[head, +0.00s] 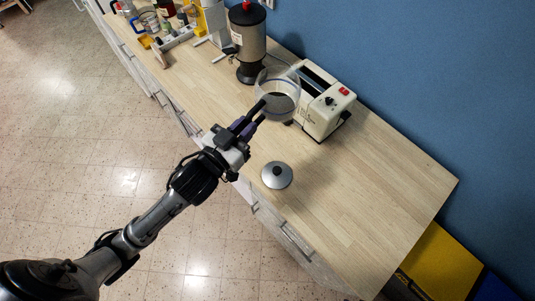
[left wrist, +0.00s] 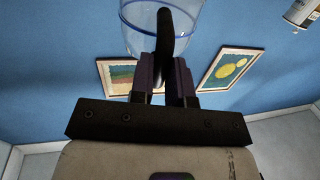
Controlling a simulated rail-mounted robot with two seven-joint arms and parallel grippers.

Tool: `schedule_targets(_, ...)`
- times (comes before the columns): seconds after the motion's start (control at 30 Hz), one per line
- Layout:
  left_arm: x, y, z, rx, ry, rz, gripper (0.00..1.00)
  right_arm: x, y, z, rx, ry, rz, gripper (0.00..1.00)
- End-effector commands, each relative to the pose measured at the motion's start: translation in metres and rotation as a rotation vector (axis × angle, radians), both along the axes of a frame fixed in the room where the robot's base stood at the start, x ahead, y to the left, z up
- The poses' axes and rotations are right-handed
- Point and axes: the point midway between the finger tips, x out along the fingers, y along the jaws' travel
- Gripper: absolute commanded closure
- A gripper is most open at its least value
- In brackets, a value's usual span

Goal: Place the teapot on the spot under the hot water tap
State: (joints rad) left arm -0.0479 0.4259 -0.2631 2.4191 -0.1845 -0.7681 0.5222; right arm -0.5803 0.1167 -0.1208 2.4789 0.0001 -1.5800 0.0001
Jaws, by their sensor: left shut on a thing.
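The teapot (head: 278,93) is a clear glass pot beside the toaster. My left gripper (head: 248,122) is shut on its dark handle. In the left wrist view the black handle (left wrist: 172,40) stands between the two fingers (left wrist: 166,80), with the clear glass body (left wrist: 138,22) behind it. The pot seems upright; I cannot tell whether it touches the counter. The hot water dispenser (head: 248,42) is a metal cylinder with a black top and base, up and left of the pot. Its small tap (head: 233,56) points left. My right gripper is not in view.
A cream toaster (head: 323,105) stands right of the pot, very close to it. A grey lid with a dark knob (head: 277,175) lies on the wooden counter (head: 365,195). Several bottles and mugs crowd the far left end. The counter's right part is clear.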

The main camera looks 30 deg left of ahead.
Motion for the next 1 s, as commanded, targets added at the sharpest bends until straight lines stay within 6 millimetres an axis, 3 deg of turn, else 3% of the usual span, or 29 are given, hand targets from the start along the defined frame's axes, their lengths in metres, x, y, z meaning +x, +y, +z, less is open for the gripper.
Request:
schedule_targets(0.03, -0.004, 0.001, -0.027, 0.000, -0.001, -0.011, 1.00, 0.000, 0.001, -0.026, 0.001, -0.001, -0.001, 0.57)
schedule_targets(0.5, -0.039, 0.006, -0.148, -0.008, -0.010, -0.123, 1.00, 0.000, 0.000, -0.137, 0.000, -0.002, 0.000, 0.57)
schedule_targets(0.73, -0.051, 0.008, -0.186, -0.016, -0.017, -0.160, 1.00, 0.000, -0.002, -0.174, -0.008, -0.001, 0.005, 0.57)
schedule_targets(1.0, -0.058, 0.009, -0.205, -0.019, -0.025, -0.181, 1.00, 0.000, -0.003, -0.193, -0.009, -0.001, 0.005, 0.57)
